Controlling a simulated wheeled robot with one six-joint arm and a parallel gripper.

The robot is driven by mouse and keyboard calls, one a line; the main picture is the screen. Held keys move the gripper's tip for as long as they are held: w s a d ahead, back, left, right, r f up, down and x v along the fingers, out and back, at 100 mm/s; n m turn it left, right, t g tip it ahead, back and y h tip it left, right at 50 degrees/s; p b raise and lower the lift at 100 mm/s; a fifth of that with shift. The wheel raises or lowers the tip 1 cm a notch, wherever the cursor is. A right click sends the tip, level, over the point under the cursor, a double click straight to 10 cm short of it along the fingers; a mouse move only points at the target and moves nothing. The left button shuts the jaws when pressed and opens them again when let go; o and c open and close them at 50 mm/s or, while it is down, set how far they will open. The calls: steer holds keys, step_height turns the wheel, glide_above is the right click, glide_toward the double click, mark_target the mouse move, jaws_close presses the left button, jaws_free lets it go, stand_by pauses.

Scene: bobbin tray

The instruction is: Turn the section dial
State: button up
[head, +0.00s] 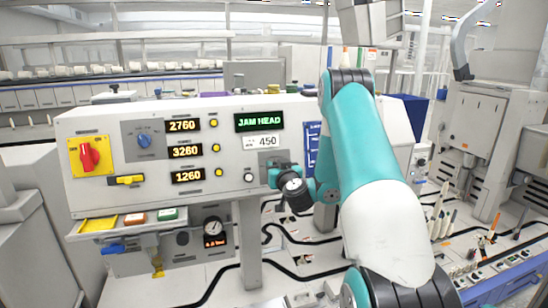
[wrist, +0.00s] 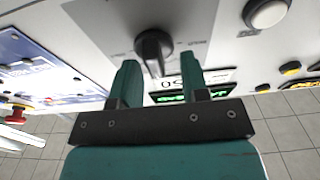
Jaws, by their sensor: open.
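A black dial knob (wrist: 153,48) with tick marks around it sits on the light panel in the wrist view. My gripper (wrist: 160,62) is open, with one teal finger on each side of the knob's near part in this view. I cannot tell whether either finger touches it. In the head view my gripper (head: 277,176) is at the panel's lower right and hides the knob. The control panel (head: 100,205) stands upright, with a green "JAM HEAD" display (head: 260,122) and a "450" readout (head: 263,142) above my gripper.
A white button (head: 248,177) is just left of my gripper, and also shows in the wrist view (wrist: 266,13). A red rotary switch (head: 88,155) and a blue knob (head: 144,140) are farther left. A blue notice (head: 312,145) is to the right.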

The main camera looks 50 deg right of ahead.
steer(key=shift+w+d, duration=0.1)
steer(key=shift+w, duration=0.05)
steer(key=shift+d, duration=0.1)
jaws_close()
